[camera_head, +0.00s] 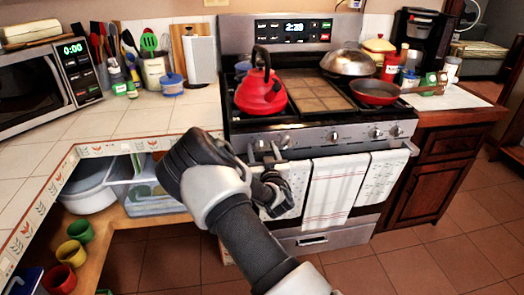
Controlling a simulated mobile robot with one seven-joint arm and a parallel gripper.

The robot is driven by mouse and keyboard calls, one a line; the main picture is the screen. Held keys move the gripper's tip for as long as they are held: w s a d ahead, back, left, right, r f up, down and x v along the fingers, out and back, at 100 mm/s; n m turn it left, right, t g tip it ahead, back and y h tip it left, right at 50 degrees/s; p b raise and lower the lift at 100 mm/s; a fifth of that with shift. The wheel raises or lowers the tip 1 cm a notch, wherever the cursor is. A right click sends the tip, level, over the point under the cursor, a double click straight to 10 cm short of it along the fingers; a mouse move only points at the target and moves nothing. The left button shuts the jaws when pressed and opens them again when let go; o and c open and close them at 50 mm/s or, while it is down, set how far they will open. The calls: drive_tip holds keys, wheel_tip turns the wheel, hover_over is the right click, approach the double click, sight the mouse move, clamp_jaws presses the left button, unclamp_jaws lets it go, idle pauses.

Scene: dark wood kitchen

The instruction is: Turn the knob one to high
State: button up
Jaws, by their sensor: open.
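The stove (300,140) stands in the middle of the view. A row of round metal knobs runs along its front panel, with left ones (260,144) and (285,140) and right ones (377,133) and (396,131). Their markings are too small to read, so I cannot tell which is knob one or how any is set. My gripper (265,156) is open and empty, just in front of and below the left knobs. I cannot tell whether it touches one. My arm hides the oven front's lower left.
A red kettle (261,92), a lidded pan (348,64) and a red pan (375,92) stand on the stove. Towels (334,187) hang from the oven handle. The tiled counter (130,121) lies left. The floor (430,258) is clear at right.

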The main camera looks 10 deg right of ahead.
drive_tip(key=shift+c, duration=0.3)
drive_tip(key=c, duration=1)
drive_tip(key=shift+n, duration=0.4)
drive_tip(key=n+b, duration=0.2)
drive_tip(key=n, duration=0.1)
drive_tip(key=shift+f+b, duration=0.15)
drive_tip(key=shift+b, duration=0.15)
drive_tip(key=shift+n+b, duration=1.05)
drive_tip(key=shift+n, duration=1.45)
drive_tip(key=o, duration=1.1)
drive_tip(key=shift+c, duration=0.2)
